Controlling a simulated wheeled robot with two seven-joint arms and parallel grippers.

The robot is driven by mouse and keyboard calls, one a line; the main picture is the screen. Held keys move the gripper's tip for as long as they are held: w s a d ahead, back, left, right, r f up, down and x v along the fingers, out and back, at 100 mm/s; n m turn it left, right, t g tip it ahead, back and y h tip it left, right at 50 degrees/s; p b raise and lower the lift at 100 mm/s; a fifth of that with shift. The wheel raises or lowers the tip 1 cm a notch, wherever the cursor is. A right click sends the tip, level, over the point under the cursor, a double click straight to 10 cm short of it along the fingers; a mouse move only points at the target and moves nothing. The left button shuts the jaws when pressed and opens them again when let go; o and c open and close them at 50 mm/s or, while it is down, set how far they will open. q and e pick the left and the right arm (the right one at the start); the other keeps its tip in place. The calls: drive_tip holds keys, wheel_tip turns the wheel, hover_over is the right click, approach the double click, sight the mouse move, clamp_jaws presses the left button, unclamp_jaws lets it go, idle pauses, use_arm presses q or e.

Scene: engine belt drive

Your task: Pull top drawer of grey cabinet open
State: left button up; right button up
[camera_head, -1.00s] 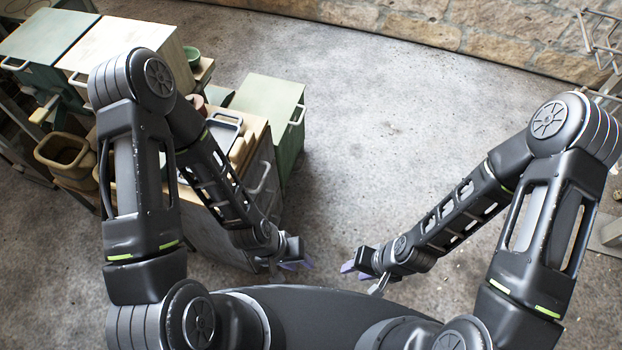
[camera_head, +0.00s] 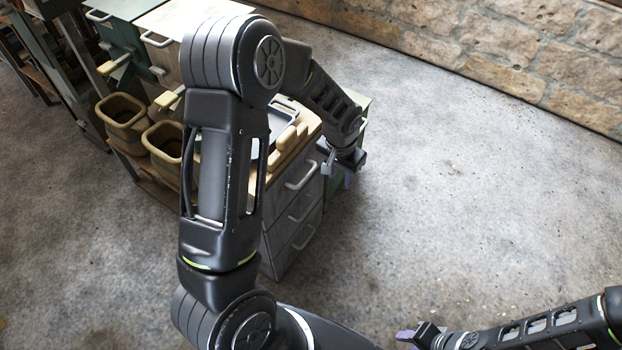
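My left arm hides part of the cabinet top and side. My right gripper (camera_head: 407,335) is low at the bottom edge, far from the cabinet, and its opening is unclear.
A dark tray (camera_head: 284,117) lies on the cabinet's wooden top. A green cabinet (camera_head: 335,190) stands behind it. Two tan bins (camera_head: 123,112) and other cabinets stand at left. The floor to the right is clear up to the stone wall (camera_head: 480,40).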

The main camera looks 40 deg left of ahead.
use_arm(q)
drive_tip(key=g+y, duration=0.2)
approach(308, 175)
drive_tip(key=shift+s+n, duration=0.15)
drive_tip(key=shift+n, duration=0.15)
drive_tip(key=shift+a+f+b, duration=0.2)
drive_tip(key=shift+a+f, duration=0.05)
drive_tip(key=shift+f, duration=1.05)
drive_tip(key=shift+a+f+b, duration=0.25)
drive_tip(key=shift+a+f, duration=0.05)
drive_tip(key=shift+f, duration=1.05)
drive_tip(key=shift+a+f+b, duration=0.2)
drive_tip(key=shift+a+f, duration=0.05)
drive_tip(key=shift+f, duration=1.05)
clamp_jaws()
